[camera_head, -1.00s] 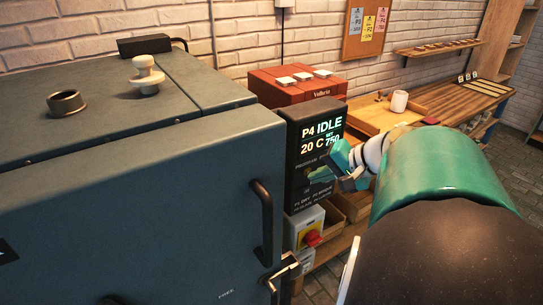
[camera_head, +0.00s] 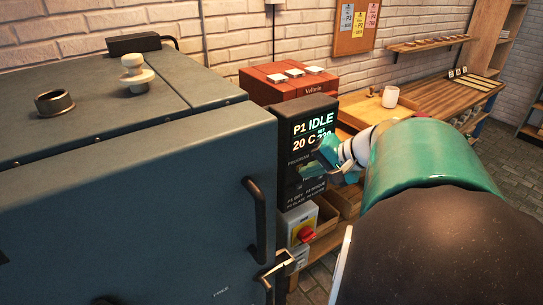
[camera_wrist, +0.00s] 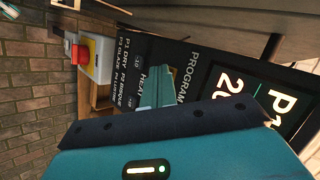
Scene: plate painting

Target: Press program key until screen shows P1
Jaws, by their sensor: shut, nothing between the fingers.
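The black control panel (camera_head: 292,185) stands at the right side of the large grey kiln. Its screen (camera_head: 312,134) reads P1 IDLE and 20 C, with a set value partly covered by my gripper. My gripper (camera_head: 312,168) is shut and empty, with its tip at the panel face just below the screen, by the PROGRAM label. In the wrist view the gripper tip (camera_wrist: 157,88) lies over the panel between the PROGRAM and HEAT labels, and P1 shows on the screen (camera_wrist: 275,100). The program key is hidden by the fingers, and I cannot tell whether they touch it.
The kiln (camera_head: 120,215) fills the left, with a vertical handle (camera_head: 256,215) near the panel. A red-and-yellow switch box (camera_head: 301,228) is below the panel. A red box (camera_head: 290,82) stands behind. A workbench (camera_head: 440,90) with a white cup (camera_head: 390,97) is at the back right.

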